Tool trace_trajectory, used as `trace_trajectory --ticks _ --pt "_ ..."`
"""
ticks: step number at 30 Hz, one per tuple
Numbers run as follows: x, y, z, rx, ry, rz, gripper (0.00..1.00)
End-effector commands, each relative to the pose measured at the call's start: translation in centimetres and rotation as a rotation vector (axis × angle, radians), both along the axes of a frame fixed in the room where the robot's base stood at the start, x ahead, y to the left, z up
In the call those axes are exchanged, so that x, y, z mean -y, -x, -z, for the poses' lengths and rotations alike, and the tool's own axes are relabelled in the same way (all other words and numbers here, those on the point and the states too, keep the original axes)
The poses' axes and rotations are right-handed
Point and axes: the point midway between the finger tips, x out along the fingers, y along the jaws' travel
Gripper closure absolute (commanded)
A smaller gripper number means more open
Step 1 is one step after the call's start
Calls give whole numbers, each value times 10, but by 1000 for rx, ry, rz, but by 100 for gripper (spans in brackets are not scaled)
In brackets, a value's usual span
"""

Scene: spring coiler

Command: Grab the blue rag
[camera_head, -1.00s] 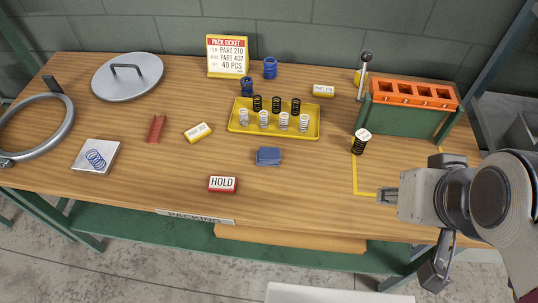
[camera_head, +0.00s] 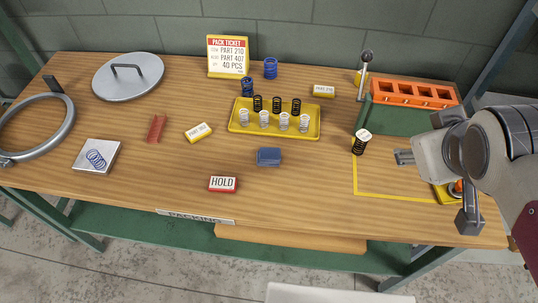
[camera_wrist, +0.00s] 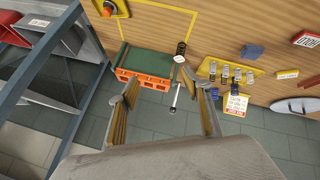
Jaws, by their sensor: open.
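The blue rag (camera_head: 268,157) is a small folded blue block of cloth lying flat on the wooden table, just in front of the yellow spring tray. It also shows in the wrist view (camera_wrist: 253,51), right of the fingers. My gripper (camera_head: 403,157) is on the right side of the table, in front of the green and orange fixture, well to the right of the rag and apart from it. In the wrist view my gripper (camera_wrist: 165,98) has its two fingers spread wide with nothing held between them.
The yellow tray (camera_head: 315,129) holds several springs. A black spring (camera_head: 360,142) stands between the rag and my gripper. The fixture (camera_head: 405,120) with a lever (camera_head: 365,62) is at the back right. A red HOLD block (camera_head: 222,184) lies in front left of the rag. The front middle is clear.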

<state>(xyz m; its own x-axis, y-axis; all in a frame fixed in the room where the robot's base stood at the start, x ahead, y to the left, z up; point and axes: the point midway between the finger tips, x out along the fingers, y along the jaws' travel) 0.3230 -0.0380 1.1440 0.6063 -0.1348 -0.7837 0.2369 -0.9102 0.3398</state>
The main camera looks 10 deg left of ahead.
Motion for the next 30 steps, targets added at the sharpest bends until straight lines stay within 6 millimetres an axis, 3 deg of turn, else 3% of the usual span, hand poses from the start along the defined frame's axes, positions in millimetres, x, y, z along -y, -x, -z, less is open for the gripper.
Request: trace_trajectory --ticks 6,14,22,30 --pt "17 -68 -26 83 297 -253 51" --pt "14 -145 -52 168 654 -582 51" --pt "-14 -214 -63 256 1014 -948 51" --pt "-59 -265 -53 373 1346 -1325 51"
